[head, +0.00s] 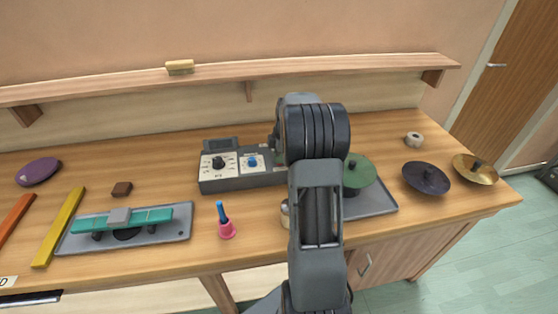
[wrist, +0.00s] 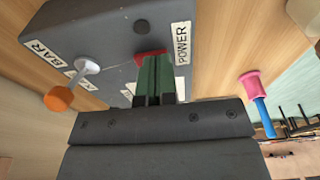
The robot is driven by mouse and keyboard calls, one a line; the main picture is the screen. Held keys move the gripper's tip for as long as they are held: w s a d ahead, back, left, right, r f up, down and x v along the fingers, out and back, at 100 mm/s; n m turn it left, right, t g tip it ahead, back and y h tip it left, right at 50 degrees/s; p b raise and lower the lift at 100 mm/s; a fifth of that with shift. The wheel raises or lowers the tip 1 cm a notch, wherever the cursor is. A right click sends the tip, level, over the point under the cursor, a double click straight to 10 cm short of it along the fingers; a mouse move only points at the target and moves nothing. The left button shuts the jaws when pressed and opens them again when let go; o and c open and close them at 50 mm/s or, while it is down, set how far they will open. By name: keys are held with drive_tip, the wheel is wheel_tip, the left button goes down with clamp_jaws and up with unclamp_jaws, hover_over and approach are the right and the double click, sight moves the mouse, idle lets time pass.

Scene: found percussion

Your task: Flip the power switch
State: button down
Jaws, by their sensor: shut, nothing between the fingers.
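A grey control box (wrist: 115,40) with POWER and BAR labels fills the upper left of the wrist view. The red power switch (wrist: 150,54) sits beside the POWER label. My gripper (wrist: 155,66) is shut and empty, its dark green fingertips right at the switch and partly covering it. I cannot tell whether they touch it or which way the switch is set. In the head view the box (head: 206,186) stands on the bench with two dials, and my arm hides its right part, the switch and my gripper.
A white lever with an orange knob (wrist: 58,98) sticks out of the box near the fingers. A pink holder (head: 227,230) with a blue stick stands in front of the box. A green disc (head: 360,172) is right of my arm. A grey tray (head: 185,232) lies left.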

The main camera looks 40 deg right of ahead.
drive_tip(key=shift+r+p, duration=2.1)
drive_tip(key=shift+r, duration=1.3)
